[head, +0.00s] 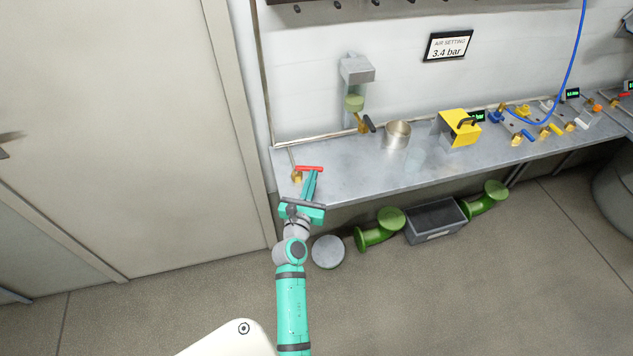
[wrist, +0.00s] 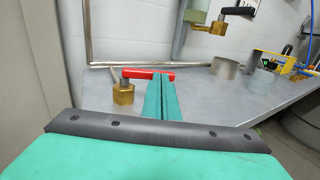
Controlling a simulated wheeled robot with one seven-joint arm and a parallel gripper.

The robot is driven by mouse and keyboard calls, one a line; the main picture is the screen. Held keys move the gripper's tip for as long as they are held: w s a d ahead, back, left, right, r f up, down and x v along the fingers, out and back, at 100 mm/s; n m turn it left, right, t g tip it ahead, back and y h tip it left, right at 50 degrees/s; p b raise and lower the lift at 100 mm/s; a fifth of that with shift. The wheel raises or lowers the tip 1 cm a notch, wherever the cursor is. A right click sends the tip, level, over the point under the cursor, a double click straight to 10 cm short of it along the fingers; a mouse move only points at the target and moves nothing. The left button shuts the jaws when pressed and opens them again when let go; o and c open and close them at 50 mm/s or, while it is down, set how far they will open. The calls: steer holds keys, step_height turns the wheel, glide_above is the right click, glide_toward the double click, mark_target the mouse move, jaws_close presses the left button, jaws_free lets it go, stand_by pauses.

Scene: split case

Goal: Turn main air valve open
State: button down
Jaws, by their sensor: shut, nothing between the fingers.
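The main air valve has a brass body (head: 297,177) and a red lever handle (head: 313,168). It sits at the left end of the grey bench, on a thin pipe. The handle lies crosswise, pointing right from the body in the head view. In the wrist view the brass body (wrist: 123,94) is left of my fingers and the red handle (wrist: 150,74) runs behind the fingertips. My gripper (head: 312,173) is shut and empty, with its fingertips at the handle. It also shows in the wrist view (wrist: 161,78). I cannot tell whether the fingers touch the handle.
The bench (head: 345,182) is clear right of the valve up to a metal cup (head: 397,135). A wall unit with a green bowl (head: 354,102) hangs behind.

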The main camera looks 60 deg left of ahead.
steer(key=shift+w+a, duration=0.2)
steer(key=shift+w, duration=0.35)
steer(key=shift+w+a, duration=0.2)
steer(key=shift+w, duration=0.5)
steer(key=shift+d, duration=0.2)
steer(key=s+d, duration=0.4)
steer(key=d, duration=0.8)
steer(key=shift+s+d, duration=0.35)
steer(key=shift+s, duration=0.05)
